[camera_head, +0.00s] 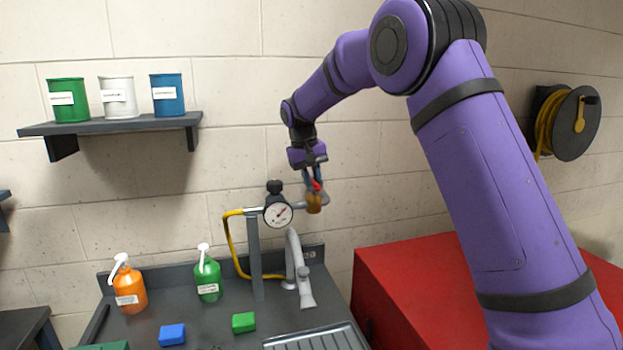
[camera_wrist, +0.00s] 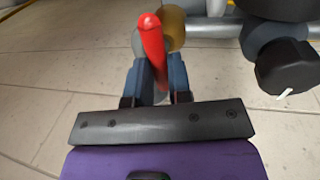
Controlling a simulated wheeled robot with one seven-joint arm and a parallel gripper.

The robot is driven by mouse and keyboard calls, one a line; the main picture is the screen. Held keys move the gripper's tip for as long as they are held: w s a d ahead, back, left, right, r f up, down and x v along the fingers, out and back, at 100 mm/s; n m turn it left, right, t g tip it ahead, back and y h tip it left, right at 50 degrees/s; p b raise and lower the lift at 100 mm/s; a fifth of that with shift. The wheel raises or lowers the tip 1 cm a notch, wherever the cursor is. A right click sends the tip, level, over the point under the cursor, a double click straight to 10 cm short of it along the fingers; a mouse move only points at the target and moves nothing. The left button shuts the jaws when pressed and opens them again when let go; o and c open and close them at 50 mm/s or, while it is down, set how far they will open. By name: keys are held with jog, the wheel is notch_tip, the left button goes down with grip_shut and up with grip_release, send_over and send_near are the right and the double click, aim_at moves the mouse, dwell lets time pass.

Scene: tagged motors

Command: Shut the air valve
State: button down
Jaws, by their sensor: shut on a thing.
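The air valve is a brass body (camera_head: 314,203) on the grey pipe right of the pressure gauge. It also shows in the wrist view (camera_wrist: 173,27). Its red handle (camera_wrist: 152,48) runs from the valve back between my fingers; in the head view a little of its red (camera_head: 316,186) shows. My gripper (camera_head: 315,180) is over the valve from above, with its two blue-grey fingers (camera_wrist: 154,80) on either side of the handle, shut on it. In the wrist view the handle's near end is partly hidden between the fingers.
The round gauge (camera_head: 278,213) and a black regulator knob (camera_head: 274,187) sit close left of the valve; the knob is at right in the wrist view (camera_wrist: 287,68). A yellow hose (camera_head: 229,240) hangs below. Bottles (camera_head: 208,280), a faucet (camera_head: 303,280) and a red cabinet (camera_head: 400,270) stand lower.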

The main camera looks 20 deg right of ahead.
jog(key=shift+m, duration=0.3)
jog(key=c, duration=1.1)
grip_release()
jog(key=shift+o, duration=0.2)
jog(key=shift+r, duration=0.1)
notch_tip(320, 180, up, 10)
jog(key=a, duration=0.2)
jog(key=shift+r, duration=0.2)
